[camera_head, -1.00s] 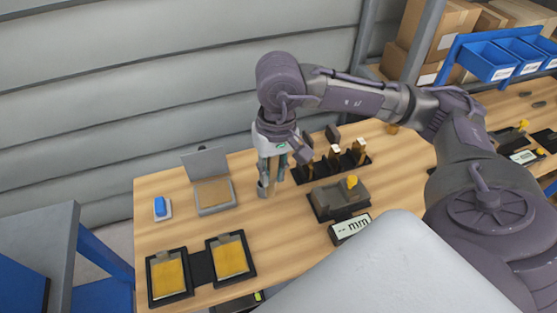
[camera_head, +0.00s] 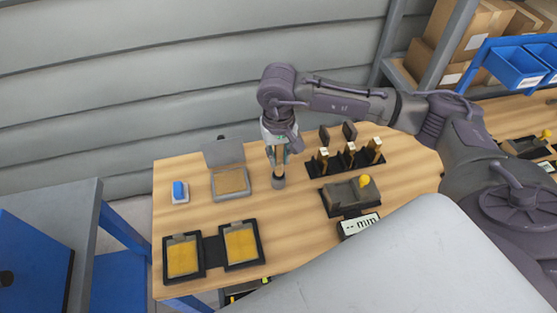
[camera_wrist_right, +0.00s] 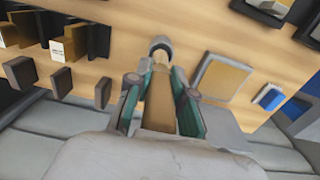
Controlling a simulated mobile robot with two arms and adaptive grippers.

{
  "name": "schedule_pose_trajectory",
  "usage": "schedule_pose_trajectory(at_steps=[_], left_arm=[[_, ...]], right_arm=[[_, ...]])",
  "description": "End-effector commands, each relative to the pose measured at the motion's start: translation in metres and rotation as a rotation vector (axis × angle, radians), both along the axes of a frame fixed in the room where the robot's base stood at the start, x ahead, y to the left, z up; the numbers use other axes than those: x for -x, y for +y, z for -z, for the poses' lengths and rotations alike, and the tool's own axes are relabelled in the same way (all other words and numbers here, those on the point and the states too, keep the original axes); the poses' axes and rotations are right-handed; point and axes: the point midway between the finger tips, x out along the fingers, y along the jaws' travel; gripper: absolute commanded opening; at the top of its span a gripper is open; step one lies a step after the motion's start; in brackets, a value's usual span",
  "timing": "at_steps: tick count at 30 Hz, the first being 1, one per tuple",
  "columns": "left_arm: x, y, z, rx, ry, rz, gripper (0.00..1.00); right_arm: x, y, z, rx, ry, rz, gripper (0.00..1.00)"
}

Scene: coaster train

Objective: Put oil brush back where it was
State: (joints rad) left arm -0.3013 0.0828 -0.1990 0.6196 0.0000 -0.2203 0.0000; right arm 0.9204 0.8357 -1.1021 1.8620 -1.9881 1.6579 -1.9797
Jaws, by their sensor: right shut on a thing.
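The oil brush has a light wooden handle (camera_head: 279,158), which also shows in the right wrist view (camera_wrist_right: 159,108). My right gripper (camera_head: 278,152) is shut on this handle and points down at the back of the table. A small grey cylindrical cup (camera_head: 278,182) stands directly below; it also shows just past the fingertips in the right wrist view (camera_wrist_right: 160,45). The brush is roughly upright and its lower end meets the cup's mouth. The bristles are hidden, and I cannot tell how deep they sit. My left gripper is not in view.
A grey box with a raised lid (camera_head: 231,182) stands left of the cup. A black rack with upright pieces (camera_head: 345,165) stands to the right. Two framed yellow pads (camera_head: 241,245) lie at the front left. The wood between is clear (camera_head: 290,215).

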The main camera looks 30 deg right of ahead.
Motion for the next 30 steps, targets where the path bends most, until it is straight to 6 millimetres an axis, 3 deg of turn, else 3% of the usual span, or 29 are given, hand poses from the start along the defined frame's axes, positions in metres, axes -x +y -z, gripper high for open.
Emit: schedule_pose_trajectory(at_steps=[10, 23, 24, 28, 30], left_arm=[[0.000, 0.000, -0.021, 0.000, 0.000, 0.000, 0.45], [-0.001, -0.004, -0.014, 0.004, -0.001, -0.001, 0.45], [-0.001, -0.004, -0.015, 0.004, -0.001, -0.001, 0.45], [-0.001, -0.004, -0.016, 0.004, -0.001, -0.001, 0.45], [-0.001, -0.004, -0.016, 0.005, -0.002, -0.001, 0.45]], right_arm=[[-0.001, 0.001, 0.038, 0.000, 0.004, 0.000, 0.00], [-0.002, 0.001, 0.047, 0.001, 0.000, 0.000, 0.00], [-0.002, 0.001, 0.046, 0.001, 0.001, 0.000, 0.25], [-0.002, 0.001, 0.045, 0.001, 0.001, 0.000, 0.47], [-0.002, 0.001, 0.045, 0.001, 0.001, 0.000, 0.47]])
